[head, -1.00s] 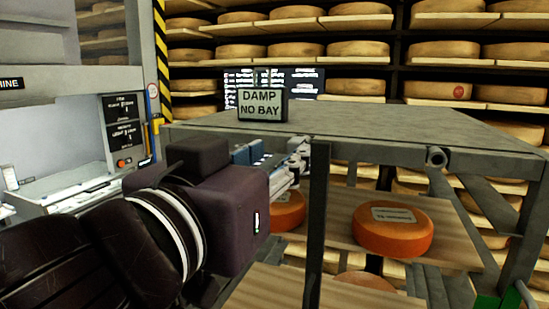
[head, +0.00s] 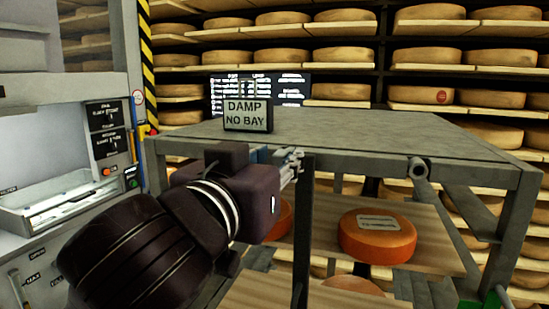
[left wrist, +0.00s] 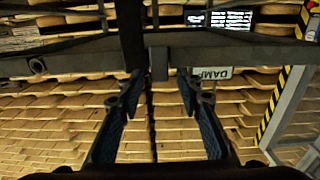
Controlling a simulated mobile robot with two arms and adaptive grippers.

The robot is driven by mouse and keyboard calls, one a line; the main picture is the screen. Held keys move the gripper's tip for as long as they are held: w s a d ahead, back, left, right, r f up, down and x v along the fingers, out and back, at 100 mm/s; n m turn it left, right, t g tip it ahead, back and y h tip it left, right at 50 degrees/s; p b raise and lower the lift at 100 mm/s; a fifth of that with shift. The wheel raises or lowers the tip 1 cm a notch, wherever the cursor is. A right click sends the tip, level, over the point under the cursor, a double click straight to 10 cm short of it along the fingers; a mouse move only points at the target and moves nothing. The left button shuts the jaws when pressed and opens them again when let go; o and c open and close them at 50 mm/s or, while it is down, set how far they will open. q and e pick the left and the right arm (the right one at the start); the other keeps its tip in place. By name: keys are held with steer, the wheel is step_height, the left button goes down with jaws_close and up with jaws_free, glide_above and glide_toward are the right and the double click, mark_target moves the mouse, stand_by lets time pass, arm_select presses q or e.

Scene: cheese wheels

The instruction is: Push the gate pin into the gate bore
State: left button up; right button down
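A short grey tube with a round opening (head: 418,168), which looks like the gate bore, sits on the front edge beam of the grey rack (head: 340,148). It also shows as a ring (left wrist: 38,65) at the left of the left wrist view. My left gripper (head: 292,168) is at the rack's front beam, left of the tube and beside the front post. In the left wrist view my left gripper (left wrist: 160,84) has its two fingers apart, with nothing held between them. A small grey block (left wrist: 158,63) on the beam lies between the fingertips. I cannot make out the gate pin.
A "DAMP NO BAY" sign (head: 247,115) stands on the rack top. A dark front post (head: 302,235) runs down beside my gripper. An orange cheese wheel (head: 377,236) lies on the shelf below. A machine panel (head: 112,145) stands at the left.

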arm_select(q)
jaws_close()
steer(key=shift+w, duration=0.1)
steer(key=shift+c, duration=1.1)
jaws_free()
steer(key=o, duration=0.4)
steer(key=shift+w, duration=0.15)
